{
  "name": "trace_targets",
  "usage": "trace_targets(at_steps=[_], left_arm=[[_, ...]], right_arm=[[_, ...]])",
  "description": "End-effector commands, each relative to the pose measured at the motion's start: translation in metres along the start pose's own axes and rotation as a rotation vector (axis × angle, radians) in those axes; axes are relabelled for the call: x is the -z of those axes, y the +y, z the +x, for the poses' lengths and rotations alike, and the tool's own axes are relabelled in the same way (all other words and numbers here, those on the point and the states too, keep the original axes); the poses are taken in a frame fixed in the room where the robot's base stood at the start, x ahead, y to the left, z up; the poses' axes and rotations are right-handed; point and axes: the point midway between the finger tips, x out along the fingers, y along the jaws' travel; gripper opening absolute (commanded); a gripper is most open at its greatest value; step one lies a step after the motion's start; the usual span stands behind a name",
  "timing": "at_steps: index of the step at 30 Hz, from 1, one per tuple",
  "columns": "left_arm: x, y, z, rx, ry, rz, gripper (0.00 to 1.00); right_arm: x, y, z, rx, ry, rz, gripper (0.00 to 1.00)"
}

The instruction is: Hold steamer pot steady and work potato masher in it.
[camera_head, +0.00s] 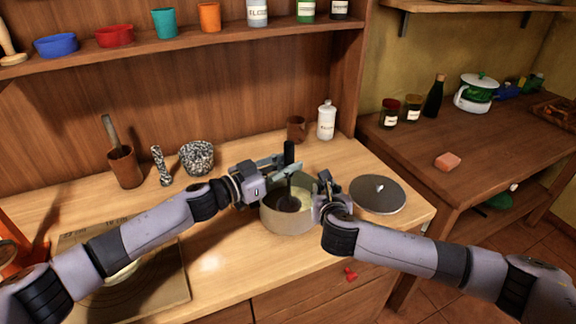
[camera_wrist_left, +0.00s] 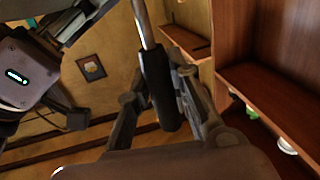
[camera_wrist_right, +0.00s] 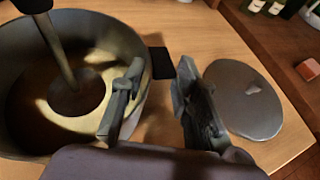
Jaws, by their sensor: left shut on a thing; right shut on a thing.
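The steamer pot (camera_head: 287,222) stands on the light wooden counter, open at the top, and it fills the left of the right wrist view (camera_wrist_right: 105,38). The potato masher (camera_head: 289,150) stands nearly upright in the pot, its round head low inside. My left gripper (camera_head: 283,165) is shut on the masher's black handle, which shows between its fingers in the left wrist view (camera_wrist_left: 157,90). My right gripper (camera_head: 325,187) is at the pot's right side, shut on its dark side handle (camera_wrist_right: 161,62). The fingers partly hide that handle.
A round metal lid (camera_head: 377,194) lies right of the pot. Behind are a brown cup (camera_head: 296,128), a white bottle (camera_head: 326,120), a speckled mortar (camera_head: 197,158) and its pestle (camera_head: 161,166). A board (camera_head: 170,285) lies front left, under my left arm.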

Motion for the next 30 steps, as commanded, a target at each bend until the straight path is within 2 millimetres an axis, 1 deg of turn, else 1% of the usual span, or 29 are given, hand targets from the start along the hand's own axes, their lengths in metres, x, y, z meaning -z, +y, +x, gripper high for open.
trace_targets(at_steps=[1,24,27,30], left_arm=[[0.005,0.000,0.000,0.000,0.003,0.003,0.00],[0.082,0.000,-0.001,0.000,0.003,0.004,0.00],[0.089,0.000,-0.001,-0.001,0.003,0.003,0.00],[0.092,0.000,-0.001,-0.001,0.002,0.002,0.00]], right_arm=[[0.009,0.001,0.000,-0.002,0.017,-0.003,0.00],[0.009,0.001,0.000,-0.002,0.018,-0.003,0.00],[0.009,0.001,0.000,-0.002,0.018,-0.003,0.00],[0.009,0.001,0.000,-0.002,0.018,-0.003,0.00]])
